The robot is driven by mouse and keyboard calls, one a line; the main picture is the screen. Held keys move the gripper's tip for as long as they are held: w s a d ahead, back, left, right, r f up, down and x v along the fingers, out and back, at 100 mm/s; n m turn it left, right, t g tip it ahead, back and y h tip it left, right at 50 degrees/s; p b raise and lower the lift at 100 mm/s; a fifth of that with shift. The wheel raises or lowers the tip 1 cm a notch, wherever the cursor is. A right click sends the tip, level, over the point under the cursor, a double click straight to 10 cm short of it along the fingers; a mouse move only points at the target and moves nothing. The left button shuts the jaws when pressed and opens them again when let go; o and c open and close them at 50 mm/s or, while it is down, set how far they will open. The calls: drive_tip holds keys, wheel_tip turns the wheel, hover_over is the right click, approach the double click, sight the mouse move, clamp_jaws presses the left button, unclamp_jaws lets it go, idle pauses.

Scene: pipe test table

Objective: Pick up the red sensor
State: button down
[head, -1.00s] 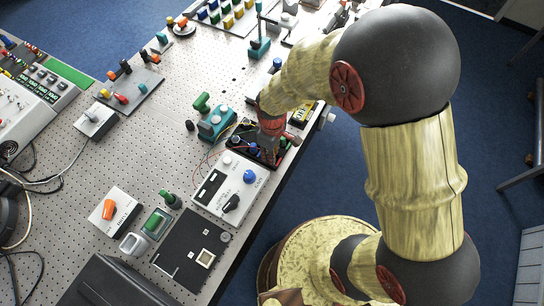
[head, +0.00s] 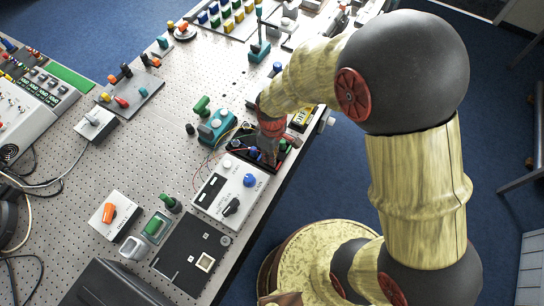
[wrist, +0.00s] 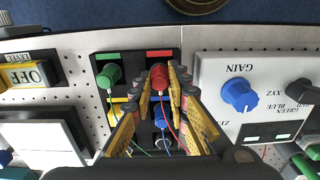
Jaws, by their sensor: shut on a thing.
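The red sensor (wrist: 158,77) is a small red cylinder with a red wire, in the middle of the wrist view. My gripper (wrist: 160,84) has its yellow, dark-tipped fingers on either side of it and is shut on it. The sensor is at the black holder (wrist: 136,62), in front of its red label; I cannot tell whether it is lifted clear. In the head view my gripper (head: 270,150) points down at the holder and mostly hides the sensor.
A green sensor (wrist: 110,76) stands left of the red one, and a blue sensor (wrist: 160,110) is close by between the fingers. Loose wires run under the gripper. A white GAIN box (wrist: 260,90) is on the right, an OFF button (wrist: 28,75) on the left.

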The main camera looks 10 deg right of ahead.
drive_tip(key=s+r+p, duration=0.1)
drive_tip(key=s+r, duration=1.1)
drive_tip(key=s, duration=0.2)
drive_tip(key=shift+a+p, duration=0.25)
drive_tip(key=shift+p, duration=0.1)
